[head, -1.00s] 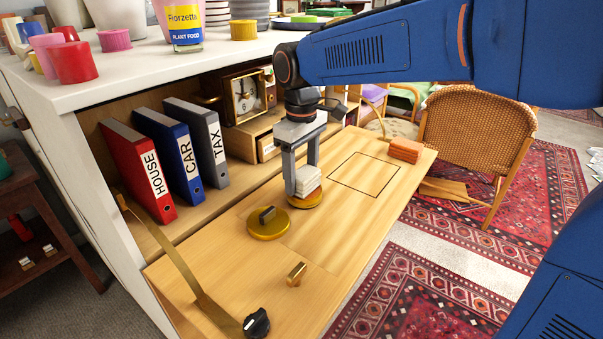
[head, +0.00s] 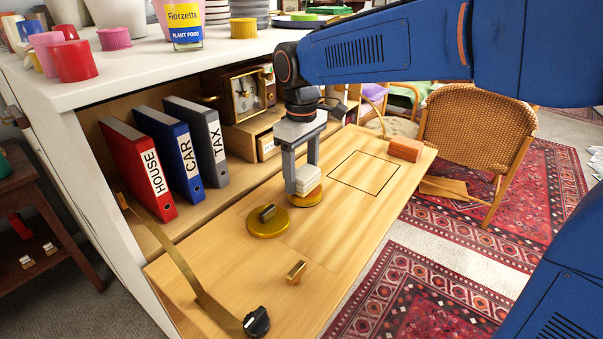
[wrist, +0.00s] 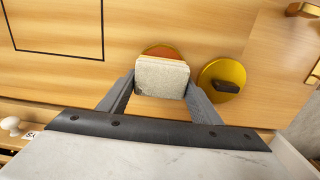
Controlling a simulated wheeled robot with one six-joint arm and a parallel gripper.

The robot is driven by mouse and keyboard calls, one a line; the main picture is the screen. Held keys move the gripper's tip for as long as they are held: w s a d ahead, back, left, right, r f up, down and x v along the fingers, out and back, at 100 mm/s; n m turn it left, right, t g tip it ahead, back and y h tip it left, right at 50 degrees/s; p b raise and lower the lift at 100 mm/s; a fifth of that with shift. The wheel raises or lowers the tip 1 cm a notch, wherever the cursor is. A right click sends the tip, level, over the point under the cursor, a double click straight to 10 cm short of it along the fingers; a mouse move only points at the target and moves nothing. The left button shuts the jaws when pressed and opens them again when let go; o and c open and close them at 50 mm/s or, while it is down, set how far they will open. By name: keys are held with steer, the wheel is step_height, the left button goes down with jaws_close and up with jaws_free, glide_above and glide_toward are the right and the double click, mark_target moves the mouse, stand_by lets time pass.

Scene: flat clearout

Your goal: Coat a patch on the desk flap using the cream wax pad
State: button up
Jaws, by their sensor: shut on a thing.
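My gripper (head: 304,186) is shut on the cream wax pad (head: 309,178), one finger on each side of it. The pad is over the open round gold tin (head: 307,203), and I cannot tell whether it touches the orange wax inside. In the wrist view the pad (wrist: 162,77) covers most of the tin, with an orange strip (wrist: 163,52) showing behind it. The desk flap (head: 345,225) is folded down flat. A dark square outline (head: 364,174) marks a bare patch on it, right of the tin.
A gold lid with a dark knob (head: 267,221) lies left of the tin. An orange block (head: 405,149) sits at the flap's far right. A brass handle (head: 296,272) stands near the front edge. Binders (head: 182,150) and a clock (head: 243,95) fill the cabinet behind.

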mark_target(302, 170)
stand_by(0.3)
steer(key=shift+r, duration=3.45)
